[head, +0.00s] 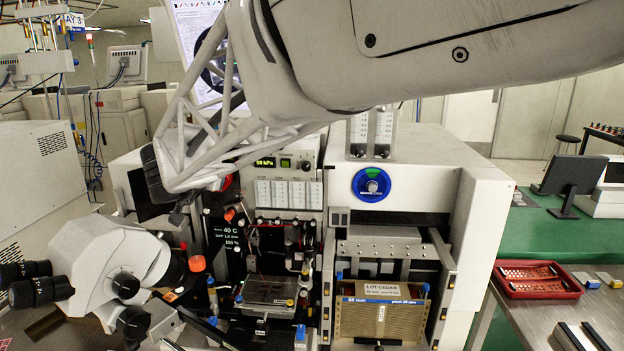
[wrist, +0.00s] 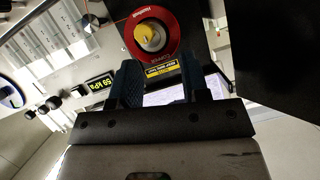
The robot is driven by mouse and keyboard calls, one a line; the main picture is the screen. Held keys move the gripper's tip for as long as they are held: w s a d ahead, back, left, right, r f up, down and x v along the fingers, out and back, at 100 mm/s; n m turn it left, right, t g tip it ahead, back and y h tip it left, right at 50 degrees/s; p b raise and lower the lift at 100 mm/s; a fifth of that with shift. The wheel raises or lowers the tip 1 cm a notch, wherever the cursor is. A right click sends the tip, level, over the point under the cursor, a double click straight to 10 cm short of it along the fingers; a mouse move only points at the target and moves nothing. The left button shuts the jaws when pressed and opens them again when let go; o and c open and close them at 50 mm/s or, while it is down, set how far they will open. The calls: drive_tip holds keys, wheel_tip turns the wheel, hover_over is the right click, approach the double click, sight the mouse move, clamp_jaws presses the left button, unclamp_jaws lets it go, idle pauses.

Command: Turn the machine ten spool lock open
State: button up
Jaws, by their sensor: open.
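A red round disc (wrist: 171,50) with a yellow and grey knob (wrist: 149,37) at its centre shows at the top of the wrist view, on a dark panel with a yellow label below it. The red disc is mostly hidden behind my arm in the head view, with a sliver showing (head: 226,183). Which way the knob's lock is turned I cannot tell. My gripper (wrist: 161,83) is open and empty, its dark fingers apart from the knob and below it in the wrist view. In the head view my gripper (head: 166,192) is left of the machine's front.
A blue round dial (head: 371,185) sits on the machine's right block. A green pressure display (head: 264,162) is between. A white microscope (head: 115,265) stands at lower left. A gold lot box (head: 381,310) and a red tray (head: 538,279) are at right.

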drive_tip(key=s+d+r, duration=0.1)
drive_tip(key=s+d, duration=0.8)
drive_tip(key=s, duration=0.4)
drive_tip(key=shift+d+r, duration=0.25)
drive_tip(key=shift+d, duration=0.05)
drive_tip(key=shift+w, duration=0.1)
drive_tip(key=d+f+n+g+y, duration=0.2)
drive_tip(key=d+n+y, duration=0.25)
drive_tip(key=d, duration=0.85)
drive_tip(key=s+d+f+m+g+h, duration=0.1)
drive_tip(key=s+d+f+g+h, duration=0.1)
drive_tip(key=s+d, duration=0.4)
drive_tip(key=s+d+f+m+g+h, duration=0.1)
drive_tip(key=s+d+f+g+h, duration=0.1)
drive_tip(key=s+d+f+g, duration=0.2)
drive_tip(key=s+d+f+m+g+h, duration=0.1)
drive_tip(key=s+d+f+g+h, duration=0.1)
drive_tip(key=s+d+f, duration=0.6)
drive_tip(key=s+d+g, duration=0.1)
drive_tip(key=d, duration=0.6)
drive_tip(key=shift+s+f, duration=0.2)
drive_tip(key=shift+d, duration=0.1)
idle(1.0)
